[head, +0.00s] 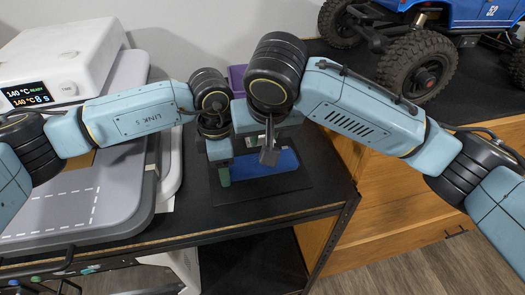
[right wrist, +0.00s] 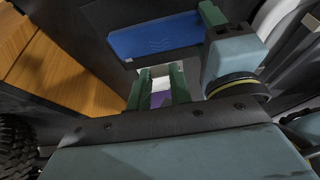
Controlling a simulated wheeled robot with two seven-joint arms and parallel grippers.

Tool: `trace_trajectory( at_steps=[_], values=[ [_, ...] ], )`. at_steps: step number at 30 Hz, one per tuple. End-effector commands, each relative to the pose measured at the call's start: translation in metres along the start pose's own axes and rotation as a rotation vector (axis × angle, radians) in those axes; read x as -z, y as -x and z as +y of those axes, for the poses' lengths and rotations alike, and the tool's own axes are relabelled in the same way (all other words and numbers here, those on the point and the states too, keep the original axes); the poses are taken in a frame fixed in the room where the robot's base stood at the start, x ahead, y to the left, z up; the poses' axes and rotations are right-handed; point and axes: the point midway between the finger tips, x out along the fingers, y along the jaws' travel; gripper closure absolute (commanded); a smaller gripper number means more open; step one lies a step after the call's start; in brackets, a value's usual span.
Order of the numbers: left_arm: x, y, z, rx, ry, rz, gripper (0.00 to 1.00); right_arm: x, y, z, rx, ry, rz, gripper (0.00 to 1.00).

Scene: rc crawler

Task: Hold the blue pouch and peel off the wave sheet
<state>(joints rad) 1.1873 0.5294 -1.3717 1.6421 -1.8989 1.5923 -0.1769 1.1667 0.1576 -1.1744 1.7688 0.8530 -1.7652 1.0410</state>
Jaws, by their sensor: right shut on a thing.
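The blue pouch (head: 274,162) lies flat on a dark mat, near the front edge of the black tabletop. In the right wrist view its blue face (right wrist: 155,36) carries faint wave marks; I cannot tell where the wave sheet ends and the pouch begins. My right gripper (right wrist: 161,72) has its green fingers at the pouch's far edge, closed on a thin part that is hard to see, apparently the wave sheet. My left gripper (head: 224,175) points down at the pouch's left end. One green finger shows; its grip is hidden.
A white heat press (head: 62,50) with a lit display and a grey platen (head: 50,205) stands left. A purple container (head: 237,80) is behind my arms. A blue crawler (head: 460,12) with big tyres stands at the back right. The table edge is close in front.

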Motion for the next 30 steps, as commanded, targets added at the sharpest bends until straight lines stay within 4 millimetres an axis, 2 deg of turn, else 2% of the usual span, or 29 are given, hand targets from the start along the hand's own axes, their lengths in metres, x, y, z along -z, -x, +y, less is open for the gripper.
trace_trajectory(
  at_steps=[6,21,30],
  values=[
    [0.0,0.0,0.0,0.0,0.0,0.0,0.61,0.009,0.021,-0.001,0.002,0.001,0.001,1.0],
    [0.002,-0.003,-0.001,0.004,0.003,0.008,0.61,0.022,0.051,-0.001,0.004,0.001,0.009,1.0],
    [0.003,-0.005,-0.001,0.007,0.004,0.013,0.61,0.025,0.057,-0.001,0.005,0.001,0.013,1.0]
  ],
)
